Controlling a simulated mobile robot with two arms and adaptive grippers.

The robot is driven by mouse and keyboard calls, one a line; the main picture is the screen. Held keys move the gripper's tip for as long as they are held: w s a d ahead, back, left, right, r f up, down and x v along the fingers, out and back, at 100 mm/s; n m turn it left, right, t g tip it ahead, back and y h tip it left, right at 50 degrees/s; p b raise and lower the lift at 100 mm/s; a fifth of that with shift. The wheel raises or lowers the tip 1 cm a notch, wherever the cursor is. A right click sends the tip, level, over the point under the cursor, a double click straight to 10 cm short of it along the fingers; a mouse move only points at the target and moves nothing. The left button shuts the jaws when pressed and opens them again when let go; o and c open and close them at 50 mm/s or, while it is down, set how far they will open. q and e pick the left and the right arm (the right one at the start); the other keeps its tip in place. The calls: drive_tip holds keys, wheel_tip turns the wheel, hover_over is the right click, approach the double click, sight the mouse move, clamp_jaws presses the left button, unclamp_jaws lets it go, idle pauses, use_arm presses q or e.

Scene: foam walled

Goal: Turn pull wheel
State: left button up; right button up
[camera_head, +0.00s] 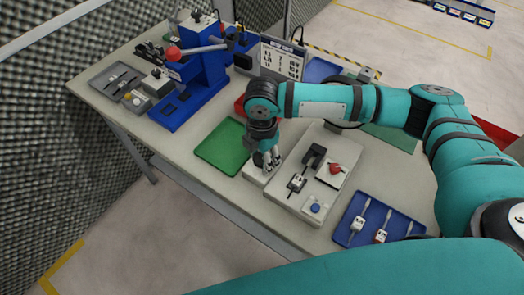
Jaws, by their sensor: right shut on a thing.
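My right gripper (268,162) points down at the small pale block (256,177) at the front edge of the table. Its fingers are closed on a part there, which they mostly hide. A black ring (347,124), which may be the wheel, shows partly behind my right forearm, apart from the gripper. Most of this ring is hidden by the arm. My left gripper is not in view.
A pale board (290,201) with black, red and blue fittings lies right of the gripper. A green tray (222,147) is to its left. A blue tray (345,232) holds several tools. A blue press (204,72) stands at the far left.

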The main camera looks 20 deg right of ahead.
drive_tip(key=shift+r+m+p, duration=0.25)
drive_tip(key=shift+m+p, duration=0.05)
drive_tip(key=shift+f, duration=0.2)
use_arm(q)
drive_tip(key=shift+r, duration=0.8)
use_arm(e)
drive_tip(key=o, duration=1.2)
drive_tip(key=shift+r, duration=0.25)
wheel_tip(320, 180, up, 12)
drive_tip(key=shift+f, duration=0.2)
